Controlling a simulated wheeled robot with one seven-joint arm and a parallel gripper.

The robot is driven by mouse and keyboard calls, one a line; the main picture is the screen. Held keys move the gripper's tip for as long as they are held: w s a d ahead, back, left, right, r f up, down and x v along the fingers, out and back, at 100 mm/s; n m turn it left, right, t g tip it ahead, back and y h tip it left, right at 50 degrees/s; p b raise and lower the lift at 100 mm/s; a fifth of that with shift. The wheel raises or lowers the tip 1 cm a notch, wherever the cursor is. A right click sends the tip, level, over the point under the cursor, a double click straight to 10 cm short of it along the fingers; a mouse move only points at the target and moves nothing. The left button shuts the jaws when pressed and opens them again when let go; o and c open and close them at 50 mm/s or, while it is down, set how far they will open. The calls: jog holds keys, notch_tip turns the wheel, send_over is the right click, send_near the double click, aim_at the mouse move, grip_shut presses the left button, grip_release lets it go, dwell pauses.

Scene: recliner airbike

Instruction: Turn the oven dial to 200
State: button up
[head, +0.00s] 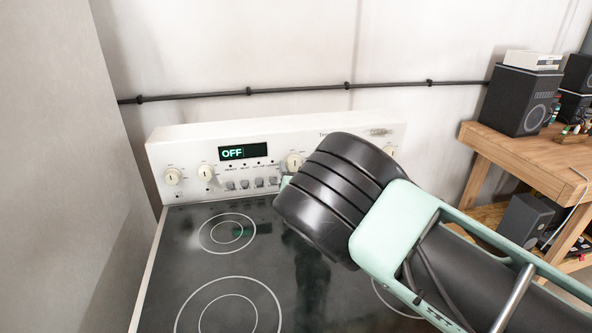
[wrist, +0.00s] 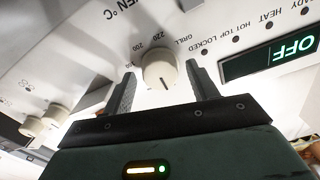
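The oven dial (wrist: 160,68) is a round cream knob with a short dark line, which points toward the bottom of the wrist view. Numbers including 200 and 220, the word GRILL and part of "OVEN °C" are printed around it. In the head view the dial (head: 294,161) is right of the display, just beyond my arm. My gripper (wrist: 162,79) is open, its two fingers on either side of the dial with visible gaps in the picture. Its depth relative to the dial is hard to tell.
The display (head: 242,151) reads OFF. Other knobs (head: 173,176) and small switches (head: 245,184) line the white panel. The black glass hob (head: 200,265) lies below and is clear. A wooden bench (head: 535,155) with speakers stands at the right.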

jog(key=c, duration=0.7)
jog(key=shift+m+b, duration=0.3)
jog(key=shift+b, duration=0.15)
